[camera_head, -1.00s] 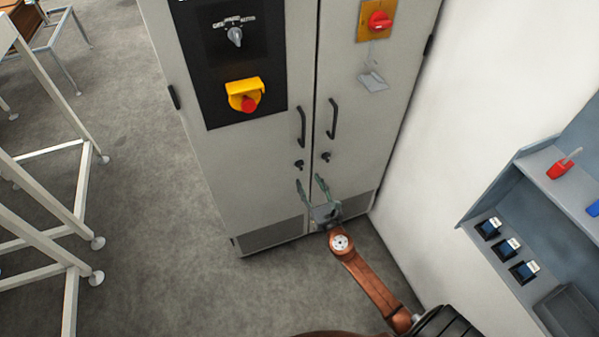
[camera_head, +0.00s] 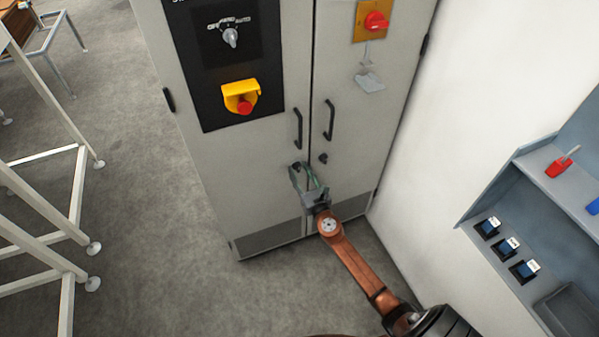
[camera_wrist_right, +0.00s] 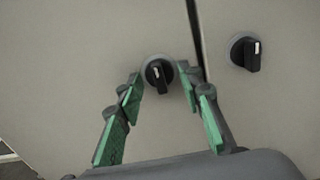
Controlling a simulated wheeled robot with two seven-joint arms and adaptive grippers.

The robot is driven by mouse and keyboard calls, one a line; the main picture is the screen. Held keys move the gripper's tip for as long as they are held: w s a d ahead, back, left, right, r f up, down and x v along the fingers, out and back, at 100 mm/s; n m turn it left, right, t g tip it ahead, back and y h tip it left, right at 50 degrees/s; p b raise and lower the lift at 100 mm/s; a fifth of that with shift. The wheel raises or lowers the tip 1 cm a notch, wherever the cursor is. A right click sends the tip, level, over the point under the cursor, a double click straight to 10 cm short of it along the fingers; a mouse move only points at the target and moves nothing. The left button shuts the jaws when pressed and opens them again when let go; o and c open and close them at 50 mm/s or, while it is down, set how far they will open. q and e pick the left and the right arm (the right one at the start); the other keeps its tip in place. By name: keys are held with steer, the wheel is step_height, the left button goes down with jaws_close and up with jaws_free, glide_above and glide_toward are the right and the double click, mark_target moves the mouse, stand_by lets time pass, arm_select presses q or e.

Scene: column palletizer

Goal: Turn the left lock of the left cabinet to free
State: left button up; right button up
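The grey cabinet (camera_head: 225,175) has two doors. Its left lock (camera_wrist_right: 158,76) is a black knob on a round base near the door seam, its grip pointing down in the right wrist view. In the head view this lock is hidden behind my gripper. The right lock (camera_wrist_right: 246,52) is a similar black knob on the other door; it also shows in the head view (camera_head: 323,158). My right gripper (camera_head: 304,172) is open. In the right wrist view its green-padded fingers (camera_wrist_right: 162,84) stand on either side of the left lock, not closed on it. My left gripper is out of view.
Two black door handles (camera_head: 298,128) rise above the locks. The left door carries a black panel with a selector and a red emergency button (camera_head: 244,106). A red switch (camera_head: 376,21) is on the right door. A blue-grey shelf (camera_head: 490,185) stands at right.

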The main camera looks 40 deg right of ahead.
steer(key=c, duration=0.8)
